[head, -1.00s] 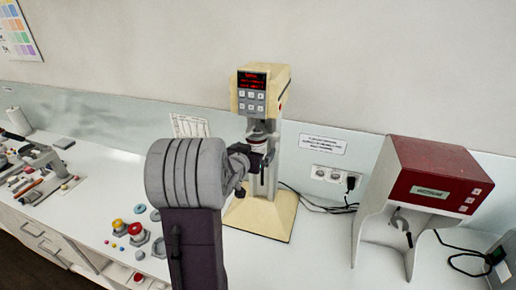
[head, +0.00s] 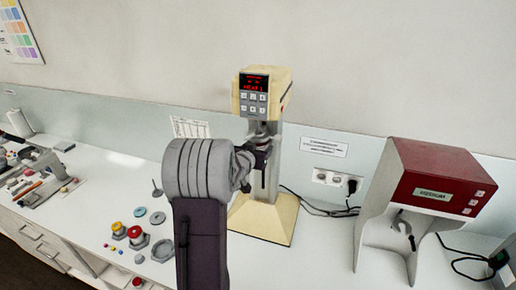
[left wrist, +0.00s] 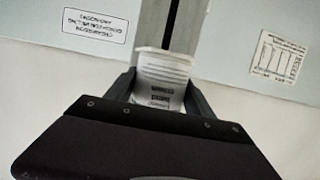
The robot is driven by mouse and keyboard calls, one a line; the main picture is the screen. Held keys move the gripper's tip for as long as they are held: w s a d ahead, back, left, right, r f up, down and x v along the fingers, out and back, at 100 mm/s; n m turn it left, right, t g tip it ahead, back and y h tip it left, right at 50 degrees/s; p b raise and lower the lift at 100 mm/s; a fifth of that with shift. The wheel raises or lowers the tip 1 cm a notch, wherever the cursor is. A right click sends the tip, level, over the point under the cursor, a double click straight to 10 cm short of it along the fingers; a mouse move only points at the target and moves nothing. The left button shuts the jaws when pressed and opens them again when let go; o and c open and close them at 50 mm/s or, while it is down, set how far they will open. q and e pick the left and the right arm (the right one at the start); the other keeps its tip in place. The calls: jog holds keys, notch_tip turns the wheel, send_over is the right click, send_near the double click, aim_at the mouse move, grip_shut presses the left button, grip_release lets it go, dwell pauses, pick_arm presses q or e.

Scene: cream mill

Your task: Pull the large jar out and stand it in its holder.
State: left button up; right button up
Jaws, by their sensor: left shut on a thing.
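My left gripper (head: 260,152) is in front of the column of the cream mill (head: 262,218), below its head. It is shut on the large jar, a white jar with a printed label (left wrist: 162,75), which shows between the two fingers in the left wrist view. In the head view the gripper and wrist hide most of the jar. I cannot tell whether the jar still touches the mill. On the bench to the left are a small stand with a yellow top (head: 118,230) and one with a red top (head: 136,236); I cannot tell which is the jar's holder. My right gripper is not in view.
A red and grey machine (head: 432,182) stands at the right, with cables running to wall sockets (head: 334,180). Grey and teal discs (head: 158,218) lie left of my arm. More tools (head: 40,172) lie at the far left. The bench between the two machines is mostly clear.

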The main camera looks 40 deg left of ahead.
pick_arm(q)
jog(key=shift+f+b, duration=0.75)
jog(key=shift+b, duration=0.05)
notch_tip(320, 180, down, 8)
jog(key=b, duration=0.7)
jog(key=shift+r, duration=0.2)
jog(key=s+d, duration=0.3)
jog(key=s, duration=0.6)
jog(key=shift+s, duration=0.3)
dwell(0.7)
